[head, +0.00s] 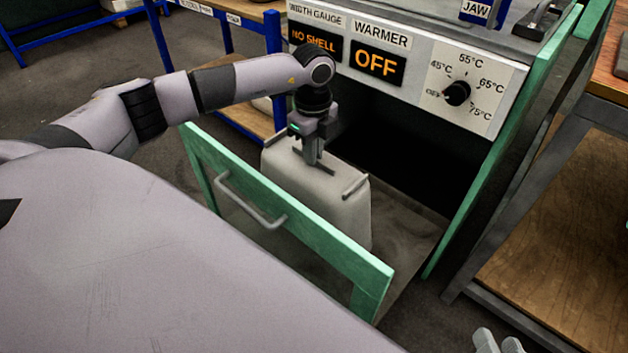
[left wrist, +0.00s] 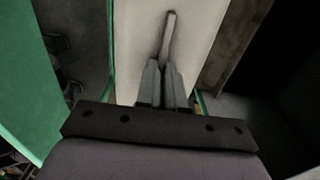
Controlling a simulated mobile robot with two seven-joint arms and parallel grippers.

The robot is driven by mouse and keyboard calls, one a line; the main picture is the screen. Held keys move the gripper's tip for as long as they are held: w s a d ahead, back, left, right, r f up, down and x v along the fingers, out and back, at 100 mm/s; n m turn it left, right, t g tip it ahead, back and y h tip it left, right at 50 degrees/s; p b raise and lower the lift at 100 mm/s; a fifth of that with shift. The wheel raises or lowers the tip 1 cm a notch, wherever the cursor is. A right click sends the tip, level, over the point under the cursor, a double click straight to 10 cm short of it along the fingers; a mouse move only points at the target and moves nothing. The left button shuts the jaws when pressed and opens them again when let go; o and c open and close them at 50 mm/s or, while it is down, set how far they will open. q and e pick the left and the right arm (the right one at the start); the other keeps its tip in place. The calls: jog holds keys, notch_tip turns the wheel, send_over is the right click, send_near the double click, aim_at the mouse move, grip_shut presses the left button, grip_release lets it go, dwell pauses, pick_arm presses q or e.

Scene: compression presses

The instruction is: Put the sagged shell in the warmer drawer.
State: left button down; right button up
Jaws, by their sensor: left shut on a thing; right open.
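The shell is a pale grey-white block-like piece (head: 345,205) with bar handles on top. It stands upright inside the open warmer drawer (head: 300,233), which has a green front with a grey handle. My left gripper (head: 314,160) is above the shell, shut on a bar on its top. In the left wrist view the fingers (left wrist: 164,80) close on the bar, with the pale shell top (left wrist: 140,30) below. The shell's underside is hidden by the drawer front, so I cannot tell if it touches the drawer floor. My right gripper (head: 497,342) shows only partly at the bottom edge, open.
The warmer display (head: 376,64) reads OFF, and the width gauge display (head: 315,42) reads NO SHELL. A temperature dial (head: 457,93) is on the white panel above the drawer. A green side panel (head: 500,150) and wooden-shelved bench (head: 570,210) stand right. A blue-framed shelf (head: 235,80) stands behind.

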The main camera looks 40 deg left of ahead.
pick_arm(q)
notch_tip(320, 180, down, 3)
jog(key=shift+f+b, duration=0.1)
jog(key=shift+b, duration=0.25)
notch_tip(320, 180, down, 6)
jog(key=shift+r+b, duration=0.25)
jog(key=shift+b, duration=0.75)
pick_arm(e)
jog(key=shift+d+f+n+t+h, duration=0.15)
jog(key=shift+d+n+t+h, duration=0.2)
jog(key=shift+d+t, duration=0.2)
pick_arm(q)
jog(key=shift+f, duration=0.1)
jog(key=c, duration=1.3)
grip_release()
jog(key=shift+o, duration=0.2)
